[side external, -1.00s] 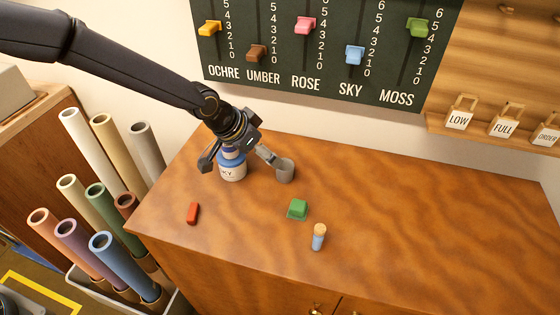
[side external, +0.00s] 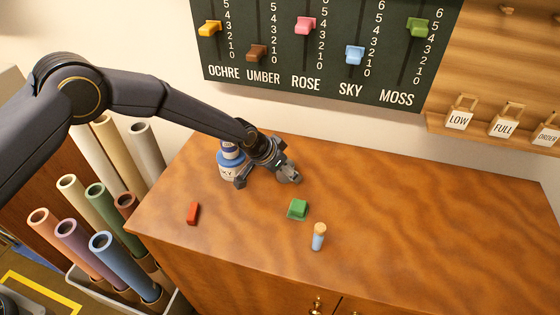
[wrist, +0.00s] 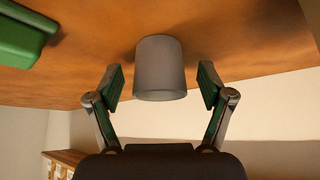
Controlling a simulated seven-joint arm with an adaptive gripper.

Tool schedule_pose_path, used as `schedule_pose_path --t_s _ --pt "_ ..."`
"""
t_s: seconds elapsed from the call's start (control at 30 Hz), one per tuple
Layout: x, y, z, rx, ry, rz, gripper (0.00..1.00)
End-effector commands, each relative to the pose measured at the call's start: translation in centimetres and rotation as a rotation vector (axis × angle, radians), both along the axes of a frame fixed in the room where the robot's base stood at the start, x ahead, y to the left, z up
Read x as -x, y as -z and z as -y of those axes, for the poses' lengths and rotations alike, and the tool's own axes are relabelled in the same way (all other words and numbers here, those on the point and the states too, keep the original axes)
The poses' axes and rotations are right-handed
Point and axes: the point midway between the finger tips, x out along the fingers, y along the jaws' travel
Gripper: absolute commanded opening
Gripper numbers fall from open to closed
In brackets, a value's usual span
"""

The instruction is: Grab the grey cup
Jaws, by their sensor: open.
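The grey cup (wrist: 160,62) is in the middle of the wrist view, on the brown tabletop. My gripper (wrist: 161,85) is open, with one finger on each side of the cup and a gap showing on both sides. The cup's near part lies between the fingertips, and neither finger visibly touches it. In the side external view my gripper (side external: 268,174) is low over the back left of the table and covers most or all of the cup.
A blue-and-white jar (side external: 229,171) stands close behind my gripper at left. A green block (side external: 297,209), a red piece (side external: 193,213) and a small cork-topped blue vial (side external: 318,237) are on the table (side external: 430,220). The right side is clear.

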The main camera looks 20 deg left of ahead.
Motion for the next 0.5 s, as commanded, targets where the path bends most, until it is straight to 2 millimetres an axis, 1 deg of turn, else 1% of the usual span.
schedule_pose_path --t_s 0.07,0.1,0.5 --pt "0.02 -0.03 0.0 0.0 0.0 0.0 0.8" --pt "0.02 -0.03 0.0 0.0 0.0 0.0 0.78" --pt "0.05 -0.05 -0.01 0.0 0.0 0.0 0.36"
